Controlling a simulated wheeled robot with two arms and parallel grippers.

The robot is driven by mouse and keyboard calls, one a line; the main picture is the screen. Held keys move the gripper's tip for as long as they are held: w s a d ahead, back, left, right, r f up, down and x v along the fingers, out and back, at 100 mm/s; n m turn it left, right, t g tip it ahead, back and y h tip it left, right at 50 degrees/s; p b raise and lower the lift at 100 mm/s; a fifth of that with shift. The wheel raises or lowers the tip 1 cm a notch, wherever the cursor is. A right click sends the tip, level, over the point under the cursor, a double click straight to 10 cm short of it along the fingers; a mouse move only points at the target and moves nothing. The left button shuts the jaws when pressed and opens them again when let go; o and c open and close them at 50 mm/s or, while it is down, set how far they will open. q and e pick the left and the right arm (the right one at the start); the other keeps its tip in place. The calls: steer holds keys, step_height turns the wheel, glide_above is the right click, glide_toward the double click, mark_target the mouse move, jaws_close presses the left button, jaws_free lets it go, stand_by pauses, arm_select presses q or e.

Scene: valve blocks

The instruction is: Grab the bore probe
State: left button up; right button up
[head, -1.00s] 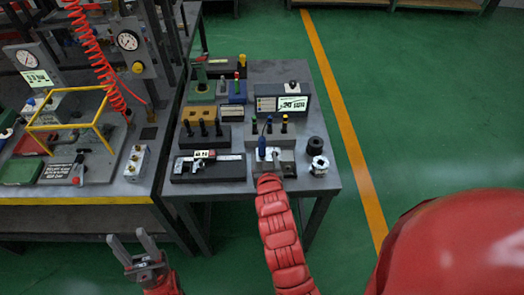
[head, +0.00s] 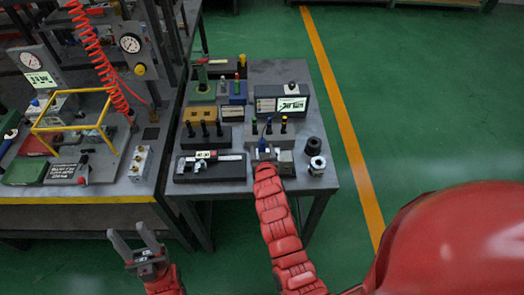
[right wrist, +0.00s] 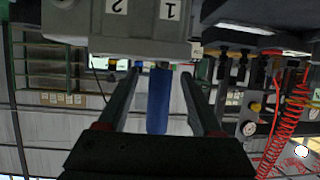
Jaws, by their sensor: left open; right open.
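The bore probe has a blue handle (right wrist: 158,100) that stands between the two fingers of my right gripper (right wrist: 160,76) in the right wrist view, with a gap on each side. Its top meets a grey block (right wrist: 130,25) marked 1 and 2 in this upside-down view. In the head view, my right gripper (head: 264,155) is at the front of the small table, open around the probe and hiding most of it. My left gripper (head: 138,246) is open and empty, low in front of the tables.
A caliper on a dark block (head: 208,167) lies left of my right gripper. Two round parts, one black (head: 313,146) and one silver (head: 317,165), stand at right. A display box (head: 283,103) and plug stands are behind. The left bench (head: 100,187) adjoins the small table.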

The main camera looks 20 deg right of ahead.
jaws_close()
steer(key=shift+r, duration=0.1)
stand_by(0.4)
